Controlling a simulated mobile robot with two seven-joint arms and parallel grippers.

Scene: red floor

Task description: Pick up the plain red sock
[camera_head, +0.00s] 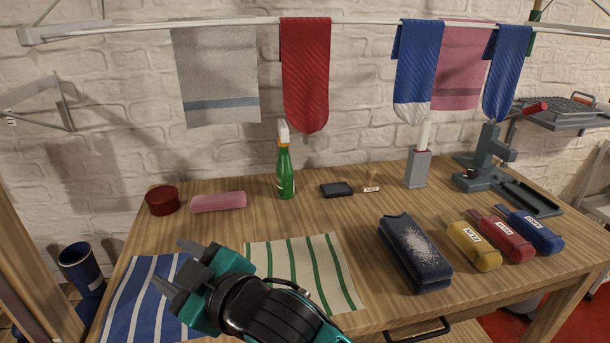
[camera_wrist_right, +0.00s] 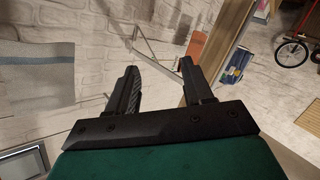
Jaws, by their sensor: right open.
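The plain red sock (camera_head: 305,75) hangs over the pale rail (camera_head: 350,20) in the head view, between a grey towel and a blue sock with a white toe. It hangs straight down against the white brick wall, above the table. My right gripper (camera_head: 172,265) is open and empty, low over the left front of the table, above the blue striped cloth. It is well below and to the left of the sock, and apart from it. In the right wrist view the open fingers (camera_wrist_right: 158,68) have nothing between them, and I cannot make out the sock there. My left gripper is not in view.
The grey towel (camera_head: 215,75), blue-and-white sock (camera_head: 417,75), pink towel (camera_head: 460,65) and blue sock (camera_head: 505,75) share the rail. Below stand a green spray bottle (camera_head: 285,170), a grey holder (camera_head: 417,170) and a dark press (camera_head: 488,165). Several pouches lie at right.

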